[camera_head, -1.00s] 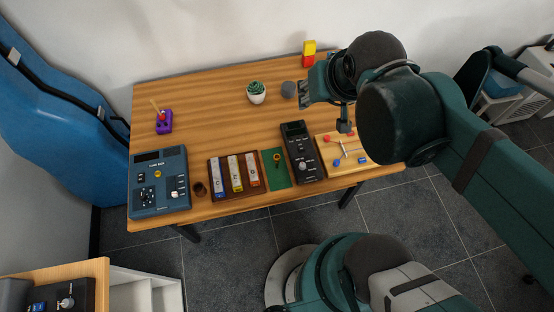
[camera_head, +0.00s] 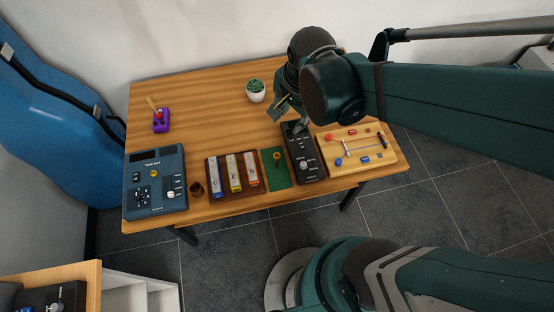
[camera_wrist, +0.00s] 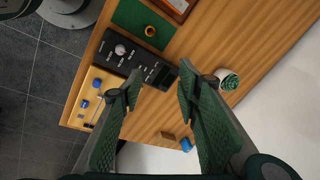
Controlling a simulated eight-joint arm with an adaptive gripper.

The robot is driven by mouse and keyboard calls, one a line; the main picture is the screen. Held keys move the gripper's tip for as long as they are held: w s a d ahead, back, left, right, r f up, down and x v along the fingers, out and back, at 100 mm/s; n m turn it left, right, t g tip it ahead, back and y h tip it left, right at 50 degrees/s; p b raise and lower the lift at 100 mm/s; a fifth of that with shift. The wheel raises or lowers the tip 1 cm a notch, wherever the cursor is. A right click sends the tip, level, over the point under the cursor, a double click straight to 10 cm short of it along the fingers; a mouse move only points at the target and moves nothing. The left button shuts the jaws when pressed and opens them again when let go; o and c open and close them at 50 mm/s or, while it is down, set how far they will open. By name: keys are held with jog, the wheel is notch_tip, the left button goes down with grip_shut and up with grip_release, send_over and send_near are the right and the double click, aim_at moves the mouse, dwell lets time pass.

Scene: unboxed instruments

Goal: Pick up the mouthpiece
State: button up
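What looks like the mouthpiece is a small gold, cup-shaped piece (camera_head: 277,157) on a green mat (camera_head: 279,180) at the table's front. It also shows at the top of the wrist view as a gold ring (camera_wrist: 150,31) on the green mat (camera_wrist: 130,14). My gripper (camera_head: 282,107) is above the table, behind the mat and near the back end of the black device. In the wrist view, its two green fingers (camera_wrist: 160,72) are spread apart with nothing between them. The mouthpiece lies beyond the fingertips, apart from them.
The black device (camera_head: 304,158) stands right of the mat, with a wooden board of small parts (camera_head: 376,146) further right. A tray of three coloured bars (camera_head: 212,190) is left of it. A potted plant (camera_head: 256,93) stands behind. The table's middle left is clear.

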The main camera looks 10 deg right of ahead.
aim_at(277, 155)
jog(key=a+f+m, duration=0.1)
jog(key=f+m, duration=0.1)
jog(key=f, duration=0.1)
jog(key=a+f+m+g+b, duration=0.1)
jog(key=f+m, duration=0.1)
jog(key=f, duration=0.1)
jog(key=a+f+m+g+b, duration=0.1)
jog(key=f+m, duration=0.1)
jog(key=f, duration=0.2)
jog(key=shift+a+f+m, duration=0.1)
jog(key=shift+a+m, duration=0.2)
jog(key=shift+s+a+f+m+g, duration=0.15)
jog(key=shift+a+f+m+g, duration=0.1)
jog(key=shift+f+m+g, duration=0.3)
jog(key=shift+f, duration=0.1)
jog(key=shift+f+b, duration=0.55)
jog(key=shift+f, duration=0.75)
jog(key=shift+f, duration=0.1)
jog(key=shift+d+f+b, duration=0.15)
jog(key=shift+f+b, duration=0.45)
jog(key=shift+f, duration=1.9)
jog(key=shift+c, duration=0.6)
jog(key=c, duration=0.9)
